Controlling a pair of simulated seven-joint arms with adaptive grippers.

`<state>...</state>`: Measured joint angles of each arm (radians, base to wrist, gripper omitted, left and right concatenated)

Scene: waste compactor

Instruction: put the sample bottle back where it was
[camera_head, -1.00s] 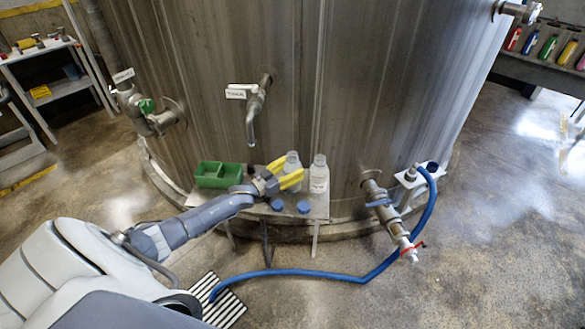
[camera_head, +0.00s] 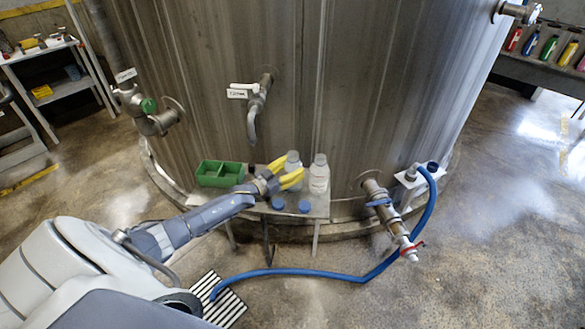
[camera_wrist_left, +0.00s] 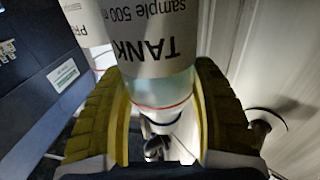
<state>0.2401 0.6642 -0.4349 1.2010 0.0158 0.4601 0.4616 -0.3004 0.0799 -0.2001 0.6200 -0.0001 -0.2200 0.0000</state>
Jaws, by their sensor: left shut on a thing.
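The sample bottle (camera_head: 293,161) is a clear bottle with a white label. It stands upright at the small shelf (camera_head: 318,209) against the tank. My left gripper (camera_head: 290,174), with yellow fingers, is shut around it from the left. In the left wrist view my left gripper (camera_wrist_left: 160,110) has a finger on each side of the bottle (camera_wrist_left: 150,40), whose label reads "TANK" and "sample 500 m". A second clear bottle (camera_head: 319,176) stands just right of it on the shelf. I cannot tell whether the held bottle's base touches the shelf. My right gripper is not in view.
A green divided tray (camera_head: 219,174) and two blue caps (camera_head: 291,206) are on the shelf. A tap (camera_head: 253,112) juts from the tank above. A valve (camera_head: 388,215) and blue hose (camera_head: 345,276) lie to the right.

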